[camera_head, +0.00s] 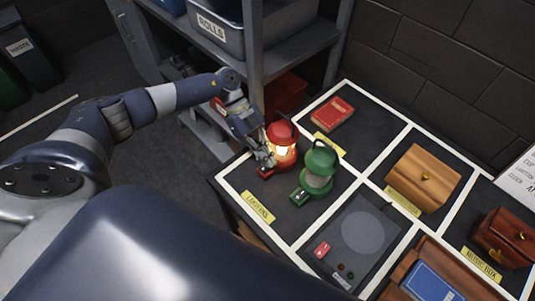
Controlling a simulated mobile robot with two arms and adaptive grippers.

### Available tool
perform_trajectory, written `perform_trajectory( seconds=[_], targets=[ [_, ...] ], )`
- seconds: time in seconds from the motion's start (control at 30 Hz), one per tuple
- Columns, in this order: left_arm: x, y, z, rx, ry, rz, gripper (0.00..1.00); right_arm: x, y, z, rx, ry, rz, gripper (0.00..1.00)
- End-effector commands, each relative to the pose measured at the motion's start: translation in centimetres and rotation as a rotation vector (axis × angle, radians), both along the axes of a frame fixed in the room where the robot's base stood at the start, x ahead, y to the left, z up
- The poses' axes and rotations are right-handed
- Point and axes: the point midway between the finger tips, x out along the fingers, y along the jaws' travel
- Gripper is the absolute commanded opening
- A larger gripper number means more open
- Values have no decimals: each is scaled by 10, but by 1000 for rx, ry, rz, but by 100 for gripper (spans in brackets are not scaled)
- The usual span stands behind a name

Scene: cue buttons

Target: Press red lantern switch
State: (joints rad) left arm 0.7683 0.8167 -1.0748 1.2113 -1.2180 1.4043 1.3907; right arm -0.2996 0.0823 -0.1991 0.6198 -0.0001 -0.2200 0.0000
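The red lantern (284,137) stands upright in the lanterns square of the table, its glass glowing bright yellow. Its red switch block (265,172) juts out at the base toward the front left. My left gripper (264,161) points down at the lantern's left side, right over the switch block. Its fingertips are small and partly merged with the lantern, so I cannot tell whether they touch the switch or are open or shut. The green lantern (319,166) stands unlit just to the right, with its own green switch block (299,196). My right gripper is not in view.
The table (378,148) is divided by white lines. A red book (333,113), wooden box (423,178), music box (505,237), blue book (430,284) and flat dark device (351,239) sit in other squares. A grey shelf (255,45) with bins stands behind my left arm.

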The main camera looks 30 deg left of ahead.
Motion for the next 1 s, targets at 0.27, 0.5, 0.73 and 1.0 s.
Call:
perform_trajectory(
  seconds=[0.27, 0.5, 0.73, 1.0],
  targets=[
    [-1, 11, 1, 14, 11, -1, 0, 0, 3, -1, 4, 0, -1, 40],
    [11, 33, 32, 8, 2, 0, 0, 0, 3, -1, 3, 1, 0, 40],
    [19, 48, 52, 3, 0, 1, 0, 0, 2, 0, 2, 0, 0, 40],
    [20, 51, 57, 1, 0, -1, 0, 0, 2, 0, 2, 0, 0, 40]
  ],
)
